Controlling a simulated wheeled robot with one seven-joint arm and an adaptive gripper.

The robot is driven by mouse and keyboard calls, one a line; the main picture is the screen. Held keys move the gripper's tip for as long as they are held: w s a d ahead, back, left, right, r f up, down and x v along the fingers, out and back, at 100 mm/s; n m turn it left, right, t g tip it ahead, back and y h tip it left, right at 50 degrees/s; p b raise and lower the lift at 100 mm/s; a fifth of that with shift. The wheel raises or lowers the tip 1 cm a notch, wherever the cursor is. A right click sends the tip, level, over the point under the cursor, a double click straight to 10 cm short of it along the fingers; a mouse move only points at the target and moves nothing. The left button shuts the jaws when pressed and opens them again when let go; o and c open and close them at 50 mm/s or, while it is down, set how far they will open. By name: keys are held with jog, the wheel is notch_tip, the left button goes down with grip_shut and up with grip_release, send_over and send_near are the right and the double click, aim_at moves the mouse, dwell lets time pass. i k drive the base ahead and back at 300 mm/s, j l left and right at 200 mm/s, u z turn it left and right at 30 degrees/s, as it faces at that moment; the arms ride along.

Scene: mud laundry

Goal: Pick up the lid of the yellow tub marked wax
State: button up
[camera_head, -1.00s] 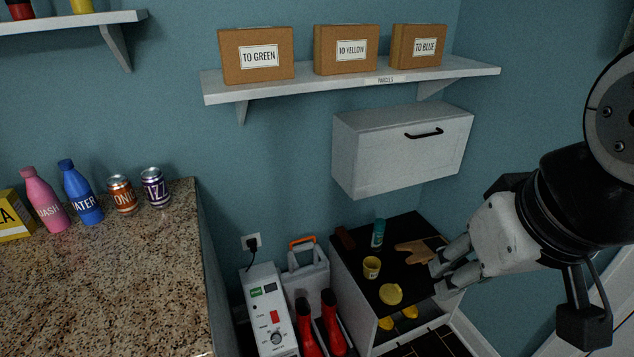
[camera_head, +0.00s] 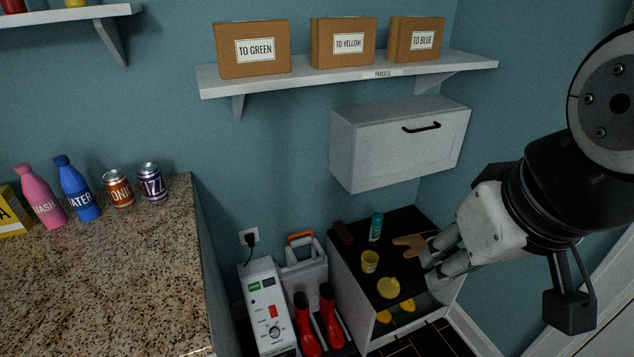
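A small yellow tub (camera_head: 369,261) stands upright on the black top of a low white cabinet (camera_head: 398,292). Its marking is too small to read. A round yellow lid (camera_head: 388,288) lies flat on the same top, in front of the tub and apart from it. My gripper (camera_head: 428,272) is above the right side of the cabinet top, to the right of the lid and not touching it. Its fingers appear spread, with nothing visible between them.
A teal can (camera_head: 376,227), a dark brown brush-like block (camera_head: 343,233) and a tan glove-like item (camera_head: 411,244) share the cabinet top. A white wall cabinet (camera_head: 396,147) hangs above. Red boots (camera_head: 331,318) and a white machine (camera_head: 267,312) stand left. A granite counter (camera_head: 100,285) is far left.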

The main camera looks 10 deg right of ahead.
aim_at(387, 287)
jog(key=i+j+z, duration=0.55)
jog(key=z, duration=0.15)
